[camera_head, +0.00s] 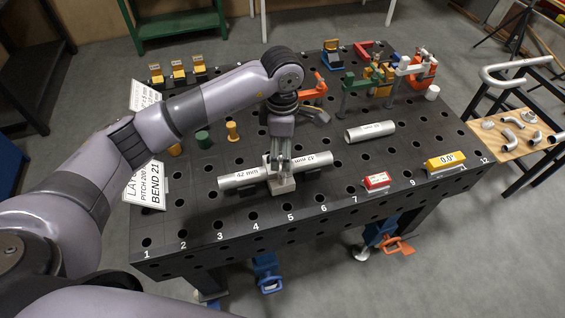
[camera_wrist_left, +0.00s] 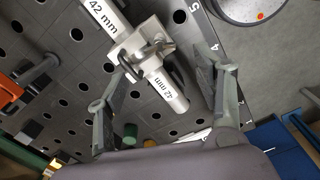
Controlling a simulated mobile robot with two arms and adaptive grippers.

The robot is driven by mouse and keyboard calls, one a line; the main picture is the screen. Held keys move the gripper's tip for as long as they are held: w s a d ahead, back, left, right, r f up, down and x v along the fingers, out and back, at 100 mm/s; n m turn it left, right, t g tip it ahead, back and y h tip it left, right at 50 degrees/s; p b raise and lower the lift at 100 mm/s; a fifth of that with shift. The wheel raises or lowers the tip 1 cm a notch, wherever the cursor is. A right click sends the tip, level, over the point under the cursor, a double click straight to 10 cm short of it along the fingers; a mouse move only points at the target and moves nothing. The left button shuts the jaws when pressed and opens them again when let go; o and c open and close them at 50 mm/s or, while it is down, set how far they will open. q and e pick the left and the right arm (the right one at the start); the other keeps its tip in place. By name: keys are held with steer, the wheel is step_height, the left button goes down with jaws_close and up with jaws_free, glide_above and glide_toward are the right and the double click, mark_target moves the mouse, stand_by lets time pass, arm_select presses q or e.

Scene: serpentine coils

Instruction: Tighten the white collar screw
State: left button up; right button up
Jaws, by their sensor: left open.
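A light grey-white collar (camera_head: 283,185) grips a silver tube (camera_head: 242,178) labelled 42 mm near the front middle of the dark table. In the left wrist view the collar (camera_wrist_left: 138,42) has small raised metal fittings on top, but I cannot tell for certain which one is the screw. The tube (camera_wrist_left: 168,90) runs out of both sides of the collar. My left gripper (camera_head: 280,160) points down right above the collar. In the left wrist view its two fingers (camera_wrist_left: 168,72) are apart, with the collar and tube between or just beyond them. My right gripper is not in view.
Another silver tube (camera_head: 370,132) lies to the right. A red block (camera_head: 376,181) and a yellow 0.0° gauge (camera_head: 445,161) sit near the front edge. Several clamps (camera_head: 380,78) stand at the back right. Green (camera_head: 203,139) and orange (camera_head: 233,131) pegs stand left.

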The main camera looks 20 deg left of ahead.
mark_target(282, 173)
arm_select(q)
step_height(282, 173, down, 7)
steer(key=shift+f+p, duration=0.1)
steer(key=shift+p, duration=0.9)
steer(key=shift+f, duration=0.5)
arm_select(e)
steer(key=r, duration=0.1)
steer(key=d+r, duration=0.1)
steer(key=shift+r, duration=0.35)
